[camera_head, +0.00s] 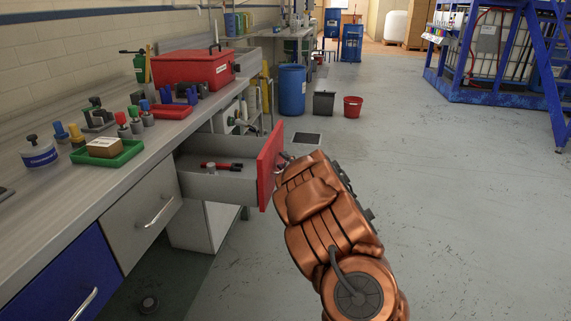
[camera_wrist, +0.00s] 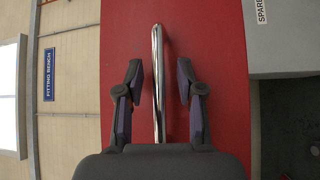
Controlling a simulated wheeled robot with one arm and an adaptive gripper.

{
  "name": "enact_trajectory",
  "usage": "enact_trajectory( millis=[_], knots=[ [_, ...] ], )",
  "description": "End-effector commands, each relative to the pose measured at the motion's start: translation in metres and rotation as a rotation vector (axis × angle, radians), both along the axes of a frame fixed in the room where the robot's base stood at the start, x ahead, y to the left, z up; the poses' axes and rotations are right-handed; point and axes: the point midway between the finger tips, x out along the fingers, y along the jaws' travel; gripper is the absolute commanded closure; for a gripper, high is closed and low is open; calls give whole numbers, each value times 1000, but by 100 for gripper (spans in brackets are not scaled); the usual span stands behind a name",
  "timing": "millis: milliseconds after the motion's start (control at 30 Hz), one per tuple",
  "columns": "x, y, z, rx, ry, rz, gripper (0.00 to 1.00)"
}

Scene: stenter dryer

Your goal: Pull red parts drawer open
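The red parts drawer (camera_head: 269,165) stands pulled out from under the workbench, its grey inside showing. A red tool and a small pale cylinder lie in it. In the wrist view, the red front (camera_wrist: 220,50) fills the middle, with a shiny bar handle (camera_wrist: 157,45) across it. My gripper (camera_wrist: 160,80) is open, one dark finger on each side of the handle, with gaps between. In the head view, my copper-coloured arm reaches the outer face of the front, and it largely hides the handle and my fingers.
The workbench (camera_head: 165,132) holds a red toolbox (camera_head: 193,70), a green tray (camera_head: 107,157) and several small parts. A grey drawer (camera_head: 140,215) and a blue drawer (camera_head: 65,275) are shut on the near side. A blue barrel (camera_head: 292,90) and buckets stand beyond.

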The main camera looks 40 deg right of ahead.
Motion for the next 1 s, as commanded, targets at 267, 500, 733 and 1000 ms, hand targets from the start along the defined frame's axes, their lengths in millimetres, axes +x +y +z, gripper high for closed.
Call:
enact_trajectory(
  millis=[267, 500, 733, 1000],
  knots=[
    [-7, 0, -1, 0, 1, -2, 63],
    [-38, 3, -5, -1, 3, -4, 63],
    [-74, 6, -10, 2, 2, -4, 63],
    [-108, 9, -15, 1, 3, -5, 63]
  ],
)
